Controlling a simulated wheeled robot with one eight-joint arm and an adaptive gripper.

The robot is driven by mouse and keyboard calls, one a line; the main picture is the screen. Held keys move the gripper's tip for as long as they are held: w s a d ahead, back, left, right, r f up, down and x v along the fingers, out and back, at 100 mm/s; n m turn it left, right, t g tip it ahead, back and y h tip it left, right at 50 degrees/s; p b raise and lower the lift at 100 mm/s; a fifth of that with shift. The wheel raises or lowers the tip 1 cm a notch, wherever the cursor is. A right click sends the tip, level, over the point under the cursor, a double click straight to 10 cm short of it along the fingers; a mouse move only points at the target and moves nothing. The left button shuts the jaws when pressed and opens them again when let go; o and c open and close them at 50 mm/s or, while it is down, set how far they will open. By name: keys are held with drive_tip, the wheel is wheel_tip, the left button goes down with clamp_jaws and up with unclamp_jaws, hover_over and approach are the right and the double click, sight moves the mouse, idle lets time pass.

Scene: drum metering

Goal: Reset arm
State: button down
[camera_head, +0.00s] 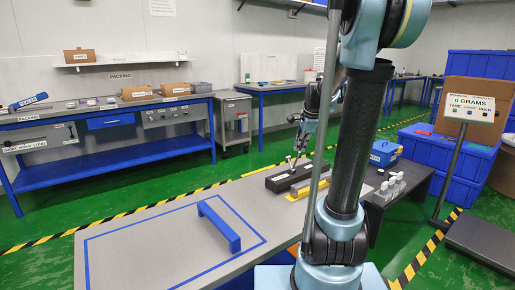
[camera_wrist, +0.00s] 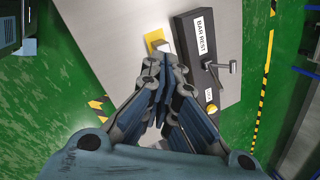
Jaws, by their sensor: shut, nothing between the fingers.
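My gripper (camera_wrist: 161,72) is shut with nothing between its fingers. In the wrist view its fingertips meet over the grey table, beside a dark block labelled BAR REST (camera_wrist: 204,62), and apart from it as far as I can tell. A metal T-shaped lever (camera_wrist: 225,67) stands out from the block. In the head view my gripper (camera_head: 301,143) hangs above the far end of the table, near the dark block (camera_head: 283,179), partly hidden by my own arm. A yellow piece (camera_wrist: 155,38) lies just beyond the fingertips.
The grey table (camera_head: 130,245) carries a blue bar (camera_head: 219,227) inside a blue outline. White-topped items (camera_head: 390,187) stand on a dark stand at right, near a blue box (camera_head: 384,153). A scale display (camera_head: 470,106) reads 0 GRAMS. The left workbench (camera_head: 100,112) stands apart across green floor.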

drive_tip(key=s+f+n, duration=0.3)
drive_tip(key=s+n, duration=0.2)
drive_tip(key=s, duration=0.5)
drive_tip(key=s+f+n+h, duration=0.1)
drive_tip(key=s+f+n, duration=0.3)
drive_tip(key=s, duration=0.6)
drive_tip(key=s+f+n+g, duration=0.1)
drive_tip(key=s+f+n, duration=0.3)
drive_tip(key=s+n, duration=0.4)
drive_tip(key=s, duration=0.3)
drive_tip(key=shift+d+f+h, duration=0.2)
drive_tip(key=shift+d+h, duration=0.1)
drive_tip(key=shift+h, duration=0.1)
drive_tip(key=shift+w+f, duration=0.2)
drive_tip(key=shift+w, duration=0.3)
